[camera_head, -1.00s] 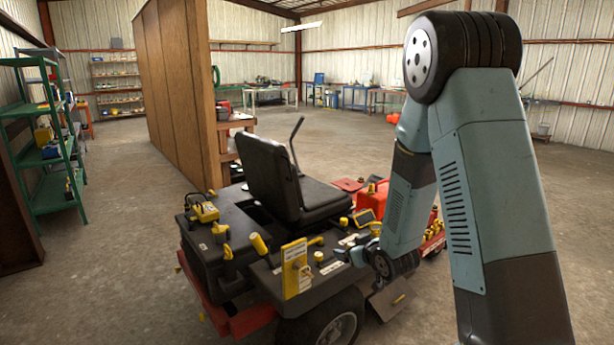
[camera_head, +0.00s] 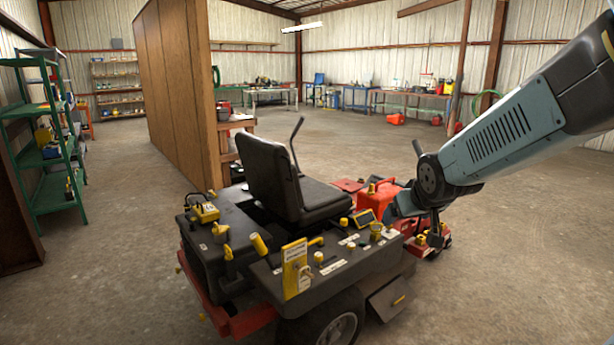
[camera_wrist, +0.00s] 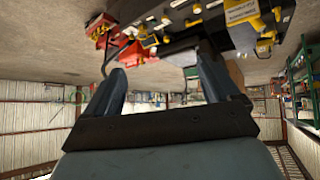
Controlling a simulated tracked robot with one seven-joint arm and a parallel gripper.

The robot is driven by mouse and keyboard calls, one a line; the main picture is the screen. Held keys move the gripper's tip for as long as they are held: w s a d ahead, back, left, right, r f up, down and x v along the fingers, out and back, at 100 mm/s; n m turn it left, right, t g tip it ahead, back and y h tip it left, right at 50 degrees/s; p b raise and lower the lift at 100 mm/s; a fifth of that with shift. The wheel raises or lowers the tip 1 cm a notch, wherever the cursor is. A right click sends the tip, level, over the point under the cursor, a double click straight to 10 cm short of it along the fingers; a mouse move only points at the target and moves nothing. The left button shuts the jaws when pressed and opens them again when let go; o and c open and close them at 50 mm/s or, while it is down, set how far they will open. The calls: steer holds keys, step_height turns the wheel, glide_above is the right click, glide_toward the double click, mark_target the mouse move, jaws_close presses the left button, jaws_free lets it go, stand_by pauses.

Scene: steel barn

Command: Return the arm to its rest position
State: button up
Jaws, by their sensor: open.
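My arm reaches in from the right edge of the head view, with its bent joint above the front of the black and red riding mower (camera_head: 335,255). The far end of the arm hangs near the red parts of the mower, and its fingertips are hard to make out there. In the wrist view my gripper (camera_wrist: 165,78) shows two blue-grey fingers spread apart with nothing between them. The mower appears upside down beyond the fingers, at the top of that view.
A red container (camera_head: 377,195) and yellow-handled parts sit on the mower. A wooden partition (camera_head: 178,90) stands behind it. A green shelf (camera_head: 50,150) is at the left. Workbenches (camera_head: 410,98) line the back wall. Open concrete floor lies behind and right of the mower.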

steer(key=s+r+m+g, duration=0.1)
steer(key=s+r, duration=0.2)
steer(key=s, duration=0.7)
steer(key=s+r+m+g, duration=0.1)
steer(key=s+r+g, duration=0.1)
steer(key=s, duration=0.8)
steer(key=shift+d+r, duration=0.25)
steer(key=shift+r, duration=0.65)
stand_by(5.1)
